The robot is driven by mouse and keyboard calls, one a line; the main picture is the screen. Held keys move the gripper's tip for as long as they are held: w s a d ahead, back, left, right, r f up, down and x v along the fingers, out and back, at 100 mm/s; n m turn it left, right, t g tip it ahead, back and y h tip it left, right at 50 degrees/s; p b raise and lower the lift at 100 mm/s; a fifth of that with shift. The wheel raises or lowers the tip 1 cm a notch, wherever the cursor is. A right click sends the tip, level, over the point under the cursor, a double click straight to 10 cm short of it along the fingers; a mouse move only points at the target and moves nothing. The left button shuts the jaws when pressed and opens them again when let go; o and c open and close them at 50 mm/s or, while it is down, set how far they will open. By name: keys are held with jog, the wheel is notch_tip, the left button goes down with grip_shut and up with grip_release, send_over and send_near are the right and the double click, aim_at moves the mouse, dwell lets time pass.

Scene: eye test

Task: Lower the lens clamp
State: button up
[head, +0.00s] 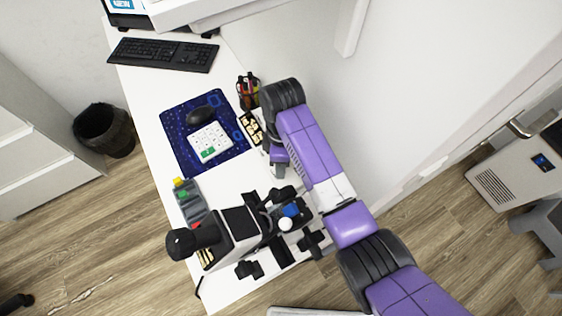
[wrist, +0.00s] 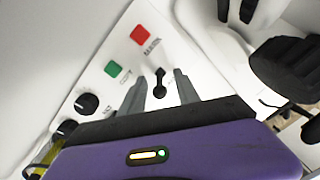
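A white instrument (head: 238,224) with a black eyepiece (head: 186,243) stands at the near end of the desk in the head view. In the wrist view, its white panel (wrist: 88,72) carries a small black lever (wrist: 159,86), a red button (wrist: 139,34), a green button (wrist: 114,69) and black knobs (wrist: 87,103). My gripper (wrist: 159,77) is open, with the lever showing between its two grey fingers. I cannot tell whether either finger touches it. In the head view my gripper (head: 278,171) is beside the instrument. I cannot tell which part is the lens clamp.
Black arms and rounded parts (wrist: 284,68) stand close to the right in the wrist view. On the desk are a blue mouse pad (head: 175,130), a pen holder (head: 248,92), a grey tray (head: 188,202) and a keyboard (head: 163,54). A wall borders the desk on the right.

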jog(key=shift+f, duration=0.15)
grip_shut()
jog(key=shift+s+d+r+t+y+p, duration=0.25)
jog(key=shift+t+p, duration=0.25)
jog(key=shift+p, duration=0.5)
jog(key=shift+s+f+t+y+p, duration=0.2)
jog(key=shift+t+y+p, duration=0.35)
jog(key=shift+t, duration=0.15)
